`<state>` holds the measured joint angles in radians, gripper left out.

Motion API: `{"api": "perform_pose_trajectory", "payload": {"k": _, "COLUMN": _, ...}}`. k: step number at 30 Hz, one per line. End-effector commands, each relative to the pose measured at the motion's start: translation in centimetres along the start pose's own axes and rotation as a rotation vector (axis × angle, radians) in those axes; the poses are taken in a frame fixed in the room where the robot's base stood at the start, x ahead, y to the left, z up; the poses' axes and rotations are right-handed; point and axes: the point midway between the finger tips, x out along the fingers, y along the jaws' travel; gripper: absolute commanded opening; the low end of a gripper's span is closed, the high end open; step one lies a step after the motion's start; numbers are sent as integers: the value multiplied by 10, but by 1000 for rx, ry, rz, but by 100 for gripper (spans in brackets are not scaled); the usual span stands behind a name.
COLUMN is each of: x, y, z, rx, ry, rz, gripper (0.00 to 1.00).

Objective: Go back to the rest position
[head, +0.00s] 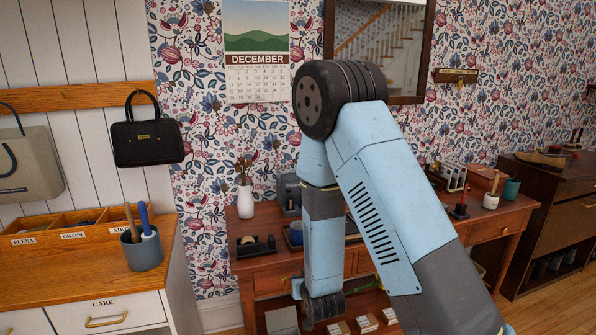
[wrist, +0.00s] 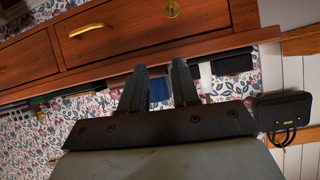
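My arm rises in front of the desk in the head view, bends at a high elbow and hangs down to my gripper (head: 322,308) near the desk's front. The fingers are too small to judge there. In the wrist view, which looks upside down, my gripper (wrist: 159,70) shows two dark fingers standing apart with a gap between them. Nothing is held; a blue thing (wrist: 159,89) shows beyond the gap. The desk's drawer fronts (wrist: 150,35) lie beyond the fingertips.
The wooden desk (head: 265,278) carries a white vase (head: 245,200), a tape dispenser (head: 256,247) and other small items. A cabinet (head: 100,287) with a pen cup (head: 142,250) stands left, below a hanging black handbag (head: 147,142). A dark sideboard (head: 545,205) stands right.

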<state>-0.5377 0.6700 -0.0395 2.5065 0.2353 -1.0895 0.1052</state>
Motion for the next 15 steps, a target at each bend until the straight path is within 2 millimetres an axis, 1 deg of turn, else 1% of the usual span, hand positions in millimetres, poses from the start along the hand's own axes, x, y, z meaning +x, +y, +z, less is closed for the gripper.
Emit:
{"api": "perform_pose_trajectory", "payload": {"k": 1, "x": -4, "y": 5, "z": -15, "rx": 13, "ry": -8, "rz": 4, "gripper": 30}}
{"api": "perform_pose_trajectory", "payload": {"k": 3, "x": -10, "y": 10, "z": -29, "rx": 25, "ry": -30, "rz": 8, "gripper": 30}}
{"api": "perform_pose_trajectory", "payload": {"k": 8, "x": -26, "y": 23, "z": -61, "rx": 51, "ry": -77, "rz": 17, "gripper": 30}}
{"api": "perform_pose_trajectory", "payload": {"k": 15, "x": -61, "y": 44, "z": -104, "rx": 79, "ry": -147, "rz": 26, "gripper": 30}}
